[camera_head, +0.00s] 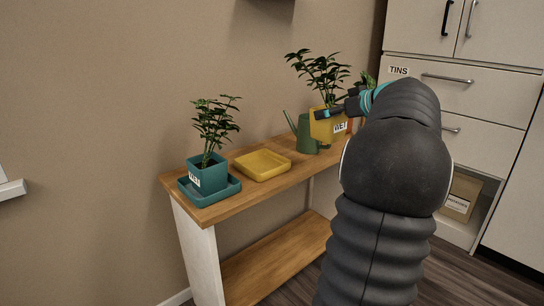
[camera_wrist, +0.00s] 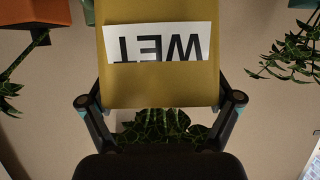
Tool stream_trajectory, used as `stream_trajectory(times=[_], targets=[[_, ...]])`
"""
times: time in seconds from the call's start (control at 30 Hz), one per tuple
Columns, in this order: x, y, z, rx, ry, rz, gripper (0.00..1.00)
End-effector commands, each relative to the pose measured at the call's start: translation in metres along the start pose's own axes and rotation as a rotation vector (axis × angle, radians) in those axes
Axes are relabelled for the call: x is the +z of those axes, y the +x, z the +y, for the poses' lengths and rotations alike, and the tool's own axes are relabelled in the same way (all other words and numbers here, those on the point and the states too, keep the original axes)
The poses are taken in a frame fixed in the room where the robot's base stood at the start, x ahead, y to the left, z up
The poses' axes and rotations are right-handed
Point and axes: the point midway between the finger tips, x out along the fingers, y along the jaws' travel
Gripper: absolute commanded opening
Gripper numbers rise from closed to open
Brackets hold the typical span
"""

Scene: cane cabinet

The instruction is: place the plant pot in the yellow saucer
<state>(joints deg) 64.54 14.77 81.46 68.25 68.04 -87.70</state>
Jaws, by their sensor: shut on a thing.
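A yellow plant pot (camera_head: 322,128) with a leafy plant and a white label is held up above the right part of the wooden table. In the wrist view the yellow pot (camera_wrist: 160,82) fills the middle, its label reading WET upside down. My gripper (camera_head: 344,107) is shut on this pot, with one finger at each side of it in the wrist view (camera_wrist: 160,106). The square yellow saucer (camera_head: 262,167) lies empty on the table, left of the held pot. My arm hides part of the table's right end.
A teal pot (camera_head: 208,174) with a plant stands in a teal saucer (camera_head: 232,190) at the table's left end. An orange pot (camera_wrist: 38,16) shows at the wrist view's upper left. A cabinet (camera_head: 474,98) stands right.

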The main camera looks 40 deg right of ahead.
Motion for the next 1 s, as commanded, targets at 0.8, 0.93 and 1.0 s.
stream_trajectory(times=[0.8, 0.93, 1.0], targets=[[0.020, 0.123, -0.014, -0.008, -0.004, 0.002, 0.25], [0.021, 0.131, -0.015, -0.006, -0.005, 0.002, 0.25], [0.026, 0.133, -0.015, -0.006, -0.004, 0.002, 0.25]])
